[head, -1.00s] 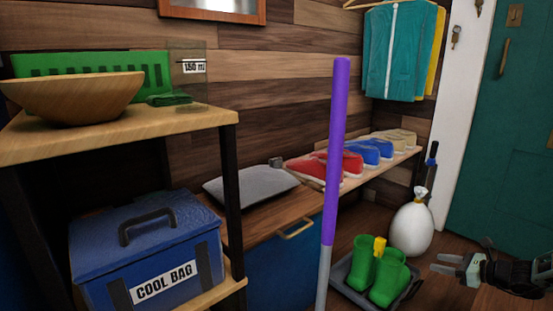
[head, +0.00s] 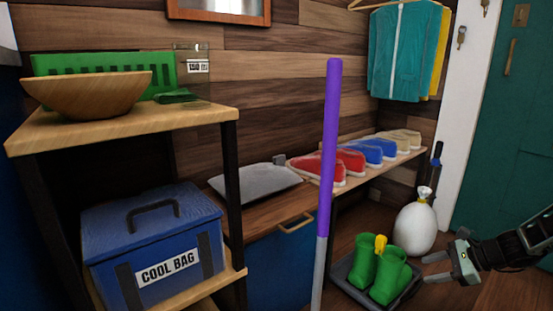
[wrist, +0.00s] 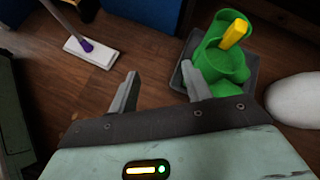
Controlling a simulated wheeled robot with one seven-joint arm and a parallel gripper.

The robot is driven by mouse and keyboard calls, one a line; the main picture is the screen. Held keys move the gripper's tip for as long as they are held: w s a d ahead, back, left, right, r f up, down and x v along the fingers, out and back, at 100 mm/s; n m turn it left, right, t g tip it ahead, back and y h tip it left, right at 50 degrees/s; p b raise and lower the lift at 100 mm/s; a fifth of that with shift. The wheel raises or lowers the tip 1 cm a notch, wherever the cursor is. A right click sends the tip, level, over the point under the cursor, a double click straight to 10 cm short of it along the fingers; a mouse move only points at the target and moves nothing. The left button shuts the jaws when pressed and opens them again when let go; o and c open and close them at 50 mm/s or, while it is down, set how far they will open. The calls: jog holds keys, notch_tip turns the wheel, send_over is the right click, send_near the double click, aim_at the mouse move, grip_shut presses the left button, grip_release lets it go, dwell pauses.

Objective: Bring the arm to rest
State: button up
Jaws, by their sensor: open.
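My gripper (head: 438,268) is at the lower right of the head view, in the air to the right of the green boots. In the wrist view my gripper (wrist: 160,90) shows two fingers apart with nothing between them. Bare wooden floor shows beyond the fingertips. The green boots (head: 377,268) stand on a dark tray (head: 343,272), with a yellow item (head: 380,243) in one boot. In the wrist view the boots (wrist: 218,62) and yellow item (wrist: 235,32) are beyond the right finger.
A purple-handled mop (head: 328,150) stands upright in front of the shoe bench; its white head (wrist: 88,50) is on the floor. A white tied sack (head: 416,228) stands near the teal door (head: 500,130). A shelf with a cool bag (head: 150,240) and wooden bowl (head: 88,95) is left.

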jog(key=s+a+r+n+g+h, duration=0.2)
jog(key=s+a+r+n+h, duration=0.3)
jog(key=s+r+n, duration=0.5)
jog(key=s+a+r+n+g+h, duration=0.1)
jog(key=s+a+r+n+h, duration=0.3)
jog(key=s+a+r+n, duration=0.5)
jog(key=s+a+r+n+g+p, duration=0.1)
jog(key=s+a+r+n+p, duration=0.45)
jog(key=s+a, duration=0.25)
jog(key=s+a+r+n+g+p, duration=0.2)
jog(key=s+a+r+n+p, duration=0.3)
jog(key=s+a, duration=0.3)
notch_tip(320, 180, up, 38)
jog(key=p, duration=3.6)
jog(key=shift+a+f+m+y+p, duration=0.15)
jog(key=shift+f+m+y+p, duration=0.05)
jog(key=shift+m+y+p, duration=0.2)
jog(key=shift+s, duration=0.1)
